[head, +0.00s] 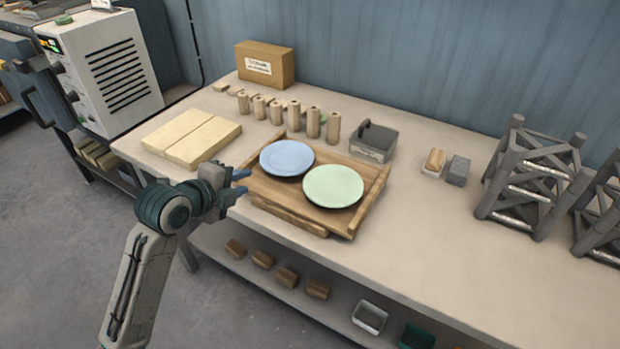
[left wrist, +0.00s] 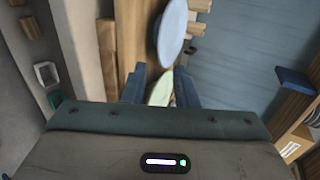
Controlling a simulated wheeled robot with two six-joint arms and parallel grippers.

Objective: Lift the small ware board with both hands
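The small wooden ware board (head: 268,190) lies near the front edge of the table, with a raised rail at its right end. A blue plate (head: 287,158) and a pale green plate (head: 333,186) lie on it. My left gripper (head: 241,182) is at the board's left end, its two fingers apart with nothing seen between them. I cannot tell whether it touches the board. In the left wrist view the open fingers (left wrist: 160,88) point toward the board (left wrist: 130,35), with the blue plate (left wrist: 172,30) and part of the green plate (left wrist: 160,90) beyond. My right gripper is out of view.
Wooden posts (head: 313,122) stand in a row behind the board, beside a grey box (head: 373,142). Cream slabs (head: 192,138) lie to the left. Grey racks (head: 530,180) stand at the right.

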